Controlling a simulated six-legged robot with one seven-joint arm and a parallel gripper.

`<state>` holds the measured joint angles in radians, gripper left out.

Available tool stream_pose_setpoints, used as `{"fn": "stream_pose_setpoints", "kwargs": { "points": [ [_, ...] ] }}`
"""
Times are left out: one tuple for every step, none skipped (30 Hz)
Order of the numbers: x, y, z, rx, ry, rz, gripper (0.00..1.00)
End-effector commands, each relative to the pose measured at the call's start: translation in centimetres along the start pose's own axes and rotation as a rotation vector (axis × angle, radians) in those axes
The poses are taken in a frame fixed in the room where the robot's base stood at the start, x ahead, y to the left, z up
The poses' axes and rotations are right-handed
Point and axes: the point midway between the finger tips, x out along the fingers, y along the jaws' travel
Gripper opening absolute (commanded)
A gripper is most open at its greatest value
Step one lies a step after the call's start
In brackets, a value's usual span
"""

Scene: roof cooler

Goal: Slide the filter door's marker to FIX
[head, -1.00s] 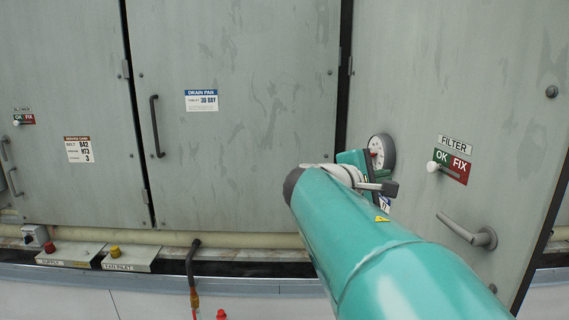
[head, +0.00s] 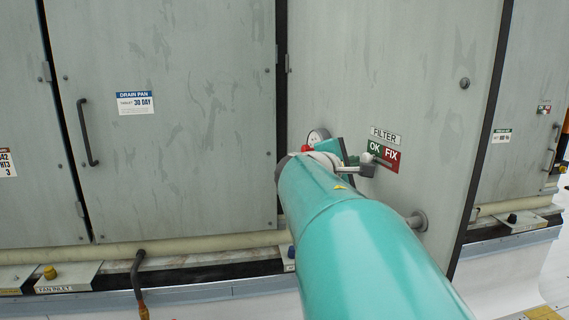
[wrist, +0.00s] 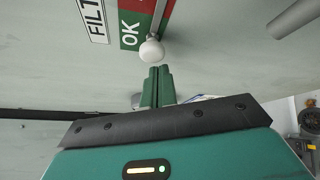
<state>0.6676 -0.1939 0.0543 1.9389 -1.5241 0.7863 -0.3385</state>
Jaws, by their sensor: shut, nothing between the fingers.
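The marker is a round white knob (wrist: 151,50) on the filter door (head: 390,60). It stands at the OK end of a slot beside the green-and-red OK/FIX plate (head: 384,155); the red FIX part is towards the top in the wrist view. The knob also shows at the plate's lower left in the head view (head: 367,158). My gripper (wrist: 157,69) is shut and empty. Its green fingertips are just below the knob in the wrist view; I cannot tell whether they touch it. In the head view, my arm hides much of the door's lower part.
A FILTER label (head: 385,135) is above the plate. The drain pan door (head: 170,60) is further left.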

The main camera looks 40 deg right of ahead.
Motion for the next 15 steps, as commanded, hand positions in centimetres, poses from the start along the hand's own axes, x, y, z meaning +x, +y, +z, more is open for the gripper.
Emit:
{"fn": "stream_pose_setpoints", "kwargs": {
  "points": [
    [-0.13,0.05,0.25,0.001,0.0,0.001,0.0],
    [-0.16,0.06,0.32,0.001,0.0,0.001,0.0],
    [-0.19,0.06,0.37,0.001,0.0,0.002,0.0],
    [-0.19,0.06,0.39,0.0,0.0,0.002,0.0],
    [-0.19,0.06,0.39,0.0,0.0,0.001,0.0],
    [-0.19,0.05,0.37,0.0,0.0,0.001,0.0],
    [-0.18,0.05,0.37,0.0,0.0,0.001,0.0],
    [-0.18,0.05,0.36,0.0,0.0,0.001,0.0],
    [-0.18,0.05,0.36,0.0,0.0,0.001,0.0],
    [-0.18,0.05,0.35,0.0,0.0,0.001,0.0],
    [-0.19,0.05,0.36,0.0,0.0,0.001,0.0],
    [-0.25,0.03,0.44,0.0,0.0,0.002,0.0],
    [-0.32,-0.01,0.56,0.0,0.0,0.002,0.0],
    [-0.43,-0.08,0.73,0.001,0.0,0.002,0.0],
    [-0.63,-0.25,1.04,0.0,-0.001,0.002,0.0]
  ]
}}
